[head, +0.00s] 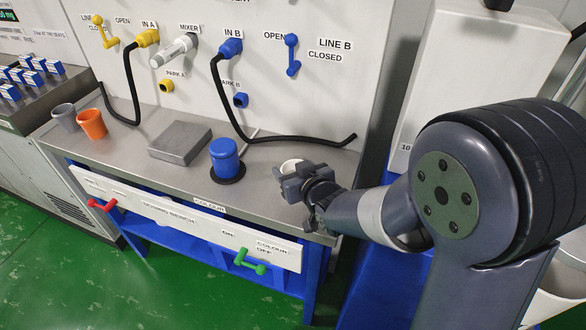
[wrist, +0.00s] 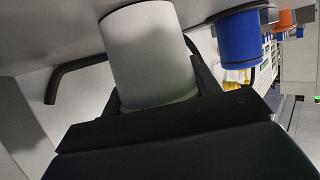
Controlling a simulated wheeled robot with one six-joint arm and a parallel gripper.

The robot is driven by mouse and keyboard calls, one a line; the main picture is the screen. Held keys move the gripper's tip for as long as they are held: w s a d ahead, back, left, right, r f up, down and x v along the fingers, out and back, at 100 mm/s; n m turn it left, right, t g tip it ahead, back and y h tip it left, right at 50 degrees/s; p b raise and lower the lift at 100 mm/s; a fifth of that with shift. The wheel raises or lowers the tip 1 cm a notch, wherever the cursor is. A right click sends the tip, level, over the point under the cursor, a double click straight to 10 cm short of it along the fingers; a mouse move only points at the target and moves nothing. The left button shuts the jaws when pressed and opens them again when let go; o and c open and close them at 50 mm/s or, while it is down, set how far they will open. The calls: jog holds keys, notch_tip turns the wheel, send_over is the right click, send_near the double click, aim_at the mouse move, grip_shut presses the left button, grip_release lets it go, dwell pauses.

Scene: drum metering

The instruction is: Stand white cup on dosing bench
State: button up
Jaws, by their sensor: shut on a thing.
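The white cup (wrist: 148,55) is between the fingers of my gripper (wrist: 155,100) in the wrist view, and the fingers are shut on it. In the head view only the rim of the white cup (head: 291,165) shows behind my gripper (head: 292,182). My gripper is at the right end of the grey-topped dosing bench (head: 180,185). The cup is at or just above the bench top; I cannot tell whether it touches.
A blue cup (head: 224,157) stands on a dark round pad left of my gripper. A grey block (head: 180,142), an orange cup (head: 91,124) and a grey cup (head: 65,117) stand farther left. A black hose (head: 290,139) lies behind my gripper.

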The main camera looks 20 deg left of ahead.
jog(key=shift+f, duration=0.2)
jog(key=o, duration=1.1)
jog(key=shift+r, duration=0.1)
jog(key=shift+r, duration=0.1)
jog(key=shift+s+d+r, duration=0.1)
jog(key=shift+r, duration=0.05)
jog(key=shift+p+v, duration=0.6)
jog(key=shift+v, duration=5.25)
